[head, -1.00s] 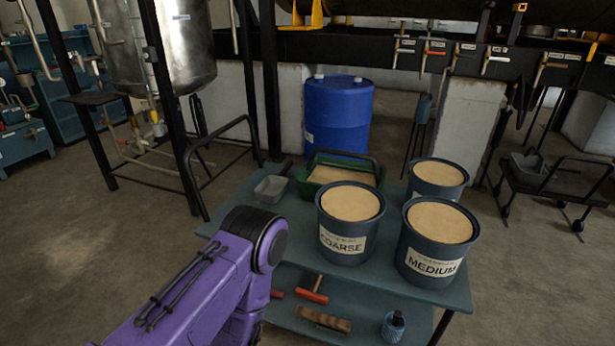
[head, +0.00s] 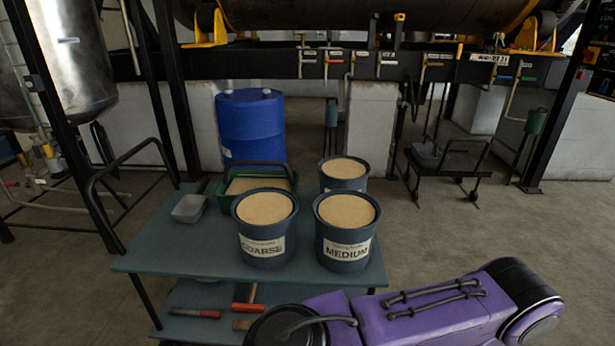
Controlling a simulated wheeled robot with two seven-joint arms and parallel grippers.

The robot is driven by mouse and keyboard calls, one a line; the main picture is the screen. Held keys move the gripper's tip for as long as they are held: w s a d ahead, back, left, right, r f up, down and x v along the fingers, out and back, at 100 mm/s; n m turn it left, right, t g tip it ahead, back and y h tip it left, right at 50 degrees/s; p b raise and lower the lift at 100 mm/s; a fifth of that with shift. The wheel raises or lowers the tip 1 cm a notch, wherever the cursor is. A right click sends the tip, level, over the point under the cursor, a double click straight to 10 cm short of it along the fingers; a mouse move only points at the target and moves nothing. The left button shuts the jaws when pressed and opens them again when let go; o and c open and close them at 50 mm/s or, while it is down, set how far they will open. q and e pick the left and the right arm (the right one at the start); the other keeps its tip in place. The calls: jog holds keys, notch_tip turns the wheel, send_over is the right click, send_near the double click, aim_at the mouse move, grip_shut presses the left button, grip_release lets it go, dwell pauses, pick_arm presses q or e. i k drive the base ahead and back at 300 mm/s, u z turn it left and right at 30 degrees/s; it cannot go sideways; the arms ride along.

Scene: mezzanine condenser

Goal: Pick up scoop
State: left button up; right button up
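The scoop (head: 189,207) is a small grey open pan with a dark handle pointing away. It lies on the left part of the cart's blue-grey top (head: 170,250), beside a green tub (head: 224,199). Nothing of mine touches it. A purple arm of mine crosses the bottom right of the head view, well to the right of the scoop. Neither gripper shows in this view, so I cannot see what they hold.
Buckets labelled COARSE (head: 262,248) and MEDIUM (head: 345,252) stand right of the scoop, with another bucket (head: 343,180) behind. The green tub holds sand-coloured material under a dark handle. A hammer (head: 246,303) lies on the lower shelf. A black rail (head: 98,200) rises at the left.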

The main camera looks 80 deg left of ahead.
aim_at(190, 209)
jog(key=z, duration=0.35)
jog(key=k, duration=2.35)
jog(key=u, duration=1.65)
